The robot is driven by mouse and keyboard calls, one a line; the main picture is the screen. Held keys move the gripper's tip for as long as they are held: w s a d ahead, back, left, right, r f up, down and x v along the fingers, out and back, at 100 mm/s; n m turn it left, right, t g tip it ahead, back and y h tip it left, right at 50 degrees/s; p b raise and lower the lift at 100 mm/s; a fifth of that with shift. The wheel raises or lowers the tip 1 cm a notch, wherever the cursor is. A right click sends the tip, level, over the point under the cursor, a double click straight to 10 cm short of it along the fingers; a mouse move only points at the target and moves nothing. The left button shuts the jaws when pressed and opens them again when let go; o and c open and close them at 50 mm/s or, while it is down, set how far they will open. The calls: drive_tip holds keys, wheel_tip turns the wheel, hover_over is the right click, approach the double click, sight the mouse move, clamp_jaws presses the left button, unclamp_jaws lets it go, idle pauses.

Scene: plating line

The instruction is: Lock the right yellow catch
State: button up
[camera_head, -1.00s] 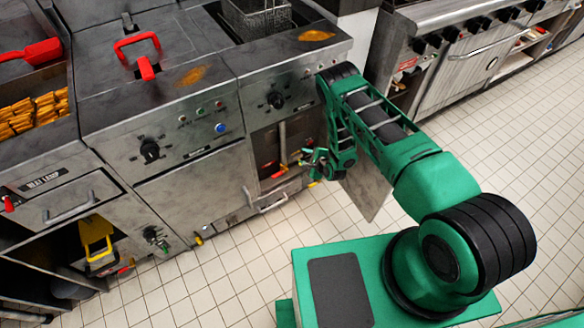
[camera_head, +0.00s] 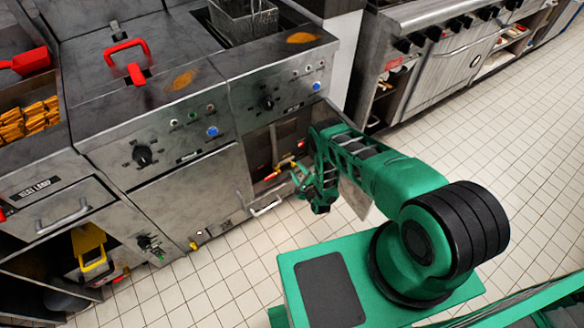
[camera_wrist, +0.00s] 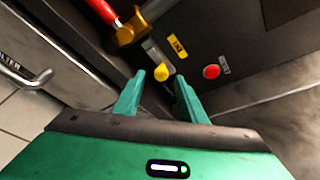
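In the wrist view a small round yellow knob (camera_wrist: 162,70), which looks like the yellow catch, sits on a dark panel inside the right fryer's open cabinet. My gripper (camera_wrist: 159,76) is open, and its two green fingers point at the knob, one on either side in the picture. I cannot tell whether they touch it, and nothing shows held. In the head view my gripper (camera_head: 302,180) is at the front of the open cabinet, and the catch cannot be made out there.
A red button (camera_wrist: 211,71) and a yellow label (camera_wrist: 177,46) are close to the knob. A brass valve with a red handle (camera_wrist: 124,30) is above left. The open cabinet door (camera_head: 354,196) stands beside my arm. A metal bar handle (camera_head: 265,208) is near. The tiled floor is clear.

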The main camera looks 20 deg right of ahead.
sight(294, 166)
drive_tip(key=shift+x, duration=2.3)
clamp_jaws()
drive_tip(key=shift+s+d, duration=0.1)
